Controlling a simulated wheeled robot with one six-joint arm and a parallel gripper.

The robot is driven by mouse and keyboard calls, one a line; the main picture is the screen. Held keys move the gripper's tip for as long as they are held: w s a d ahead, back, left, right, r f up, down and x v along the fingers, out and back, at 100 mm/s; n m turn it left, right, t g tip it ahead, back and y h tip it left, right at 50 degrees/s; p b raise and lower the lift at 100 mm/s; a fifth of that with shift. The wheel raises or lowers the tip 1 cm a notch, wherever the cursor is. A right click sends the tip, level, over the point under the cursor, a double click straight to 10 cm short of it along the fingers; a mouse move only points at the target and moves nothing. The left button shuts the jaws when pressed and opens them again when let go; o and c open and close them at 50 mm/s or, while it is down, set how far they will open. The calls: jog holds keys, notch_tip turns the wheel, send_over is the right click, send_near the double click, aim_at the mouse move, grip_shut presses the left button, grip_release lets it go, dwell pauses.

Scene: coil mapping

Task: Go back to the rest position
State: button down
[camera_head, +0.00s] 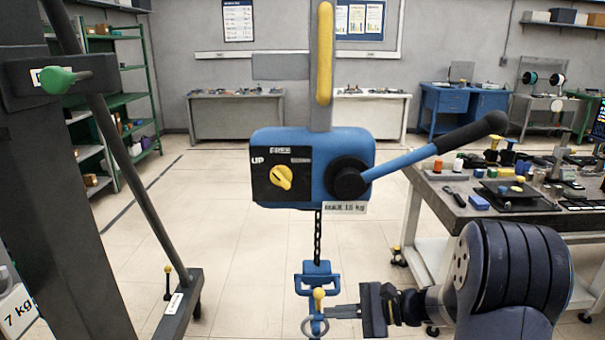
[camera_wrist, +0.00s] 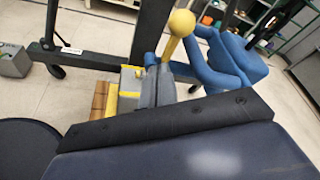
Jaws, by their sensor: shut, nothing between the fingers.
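My gripper (camera_head: 335,312) is shut with nothing between its fingers, low in the middle of the head view, pointing left. Its fingertips are right beside the blue hook block (camera_head: 318,275), which hangs on a dark chain below the blue lever hoist (camera_head: 310,165). A yellow ball knob (camera_head: 319,294) and a grey ring (camera_head: 315,326) are at the block's lower end, close to the fingertips; I cannot tell if they touch. In the wrist view the yellow ball knob (camera_wrist: 181,23) stands near the fingers, with a blue curved part (camera_wrist: 225,60) to its right.
A grey frame post (camera_head: 60,190) with a slanted brace stands at the left, on a wheeled leg (camera_head: 180,300). A cluttered workbench (camera_head: 480,205) is at the right, behind my arm. Green shelves (camera_head: 120,105) stand at the back left. The floor between is clear.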

jog(key=shift+w+f+n+t+y+b, duration=0.3)
jog(key=shift+f+n+b, duration=0.6)
jog(key=shift+b, duration=0.95)
jog(key=shift+s+f+n+t+y+b, duration=0.1)
jog(key=shift+f+n+t+b, duration=0.6)
jog(key=shift+b, duration=1.2)
jog(key=shift+w+f+n+t+y+b, duration=0.2)
jog(key=shift+f+n+b, duration=0.85)
jog(key=shift+b, duration=0.8)
